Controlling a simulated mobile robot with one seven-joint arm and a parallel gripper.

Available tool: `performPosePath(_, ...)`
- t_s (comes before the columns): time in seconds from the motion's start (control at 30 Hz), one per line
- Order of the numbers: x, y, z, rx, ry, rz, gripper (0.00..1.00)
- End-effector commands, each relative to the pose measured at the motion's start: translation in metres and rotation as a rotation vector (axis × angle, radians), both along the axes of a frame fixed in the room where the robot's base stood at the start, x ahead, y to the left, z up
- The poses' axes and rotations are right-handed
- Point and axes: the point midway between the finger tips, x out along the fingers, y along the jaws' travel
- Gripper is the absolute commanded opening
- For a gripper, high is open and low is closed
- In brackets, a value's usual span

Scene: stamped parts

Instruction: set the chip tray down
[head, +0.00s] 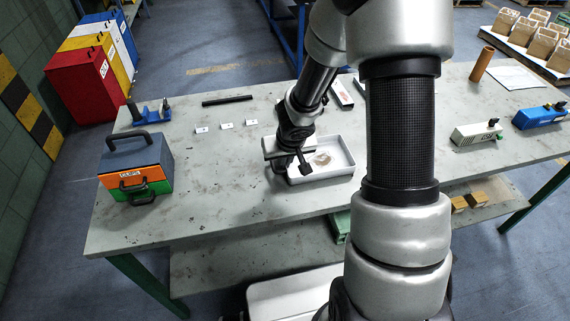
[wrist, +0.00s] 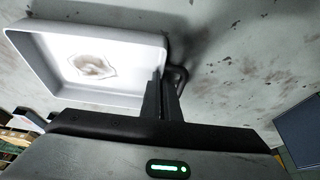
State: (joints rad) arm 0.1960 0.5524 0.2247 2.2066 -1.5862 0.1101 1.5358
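The chip tray (head: 328,175) is a shallow white rectangular tray, on or just over the middle of the bench; I cannot tell whether its base touches. A small brownish, pale patch lies on its floor. My gripper (head: 294,163) is at the tray's left end in the head view. In the wrist view the tray (wrist: 105,99) fills the upper left, and the dark fingers of my gripper (wrist: 163,92) are close together with the tray's corner wall between them. The fingers hide part of that wall, and my arm covers the bench right of the tray.
The grey bench (head: 240,190) is clear in front of the tray. A toolbox with orange and green drawers (head: 137,178) stands left. Small white cards (head: 226,125) and a black rod (head: 227,100) lie behind. A white-green box (head: 476,132) and blue box (head: 540,116) stand right.

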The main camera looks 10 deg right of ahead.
Motion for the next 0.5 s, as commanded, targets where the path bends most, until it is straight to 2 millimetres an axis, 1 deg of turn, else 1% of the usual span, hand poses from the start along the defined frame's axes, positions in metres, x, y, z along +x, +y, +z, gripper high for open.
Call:
performPosePath(0.1,0.0004,-0.0001,0.0008,0.0,-0.001,0.001,0.0)
performPosePath(0.27,0.0004,0.0,-0.0043,0.0,-0.001,0.001,0.0)
performPosePath(0.3,0.0001,0.0,-0.0029,0.0,0.0,0.0,0.07)
performPosePath(0.37,0.0,0.0001,-0.0027,0.0,0.0,0.0,0.17)
performPosePath(0.4,0.0,0.0001,-0.0027,0.0,0.0,0.0,0.21)
performPosePath(0.5,0.0,0.0001,-0.0027,0.0,0.0,0.0,0.21)
